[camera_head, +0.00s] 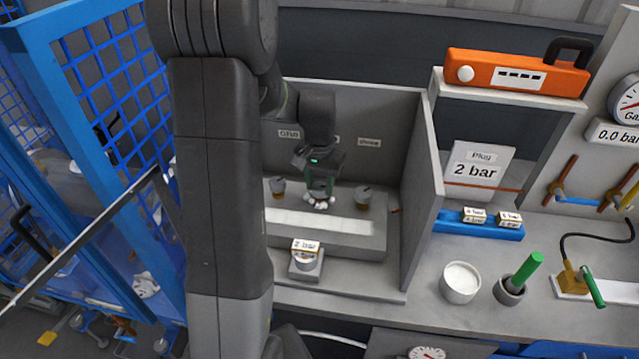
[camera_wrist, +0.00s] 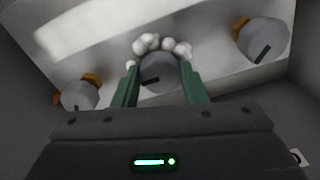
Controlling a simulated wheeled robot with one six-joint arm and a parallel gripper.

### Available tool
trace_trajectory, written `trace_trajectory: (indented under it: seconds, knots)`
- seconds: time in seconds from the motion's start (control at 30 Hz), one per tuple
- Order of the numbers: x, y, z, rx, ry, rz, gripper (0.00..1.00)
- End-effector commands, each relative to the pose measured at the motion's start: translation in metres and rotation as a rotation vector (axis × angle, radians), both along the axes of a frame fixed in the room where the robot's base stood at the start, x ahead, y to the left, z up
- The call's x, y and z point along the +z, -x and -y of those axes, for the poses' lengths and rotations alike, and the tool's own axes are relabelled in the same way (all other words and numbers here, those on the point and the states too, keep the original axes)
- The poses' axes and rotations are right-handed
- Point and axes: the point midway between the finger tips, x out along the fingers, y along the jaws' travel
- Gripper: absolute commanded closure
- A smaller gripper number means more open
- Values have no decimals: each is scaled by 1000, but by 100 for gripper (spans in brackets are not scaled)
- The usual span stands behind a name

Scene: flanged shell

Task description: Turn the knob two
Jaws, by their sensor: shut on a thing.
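Three grey knobs with dark pointer marks stand in a row on a pale block in the booth. The left knob (camera_head: 278,187) and right knob (camera_head: 362,195) are clear of my gripper (camera_head: 319,190). The middle knob (camera_wrist: 158,73) shows in the wrist view between my green fingers, which are shut on it; its mark slants nearly sideways. White round lumps (camera_wrist: 163,44) crowd its far side. In the head view my gripper mostly hides this knob. Labels on the back wall (camera_head: 368,142) are too small to read surely.
The booth's right wall (camera_head: 422,200) stands close to the right knob. A small block with a "2 bar" tag (camera_head: 305,247) stands in front of the knob block. Outside, right, are a white cup (camera_head: 461,281), a green-handled tool (camera_head: 525,270) and a blue tray (camera_head: 478,229).

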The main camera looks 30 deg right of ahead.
Motion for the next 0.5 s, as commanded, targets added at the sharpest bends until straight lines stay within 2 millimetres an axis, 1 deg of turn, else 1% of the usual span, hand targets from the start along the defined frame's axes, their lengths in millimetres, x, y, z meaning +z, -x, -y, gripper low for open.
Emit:
trace_trajectory:
  seconds: [0.47,0.5]
  knots:
    - [2,-1,1,-14,4,4,84]
    - [2,-1,1,-14,4,4,56]
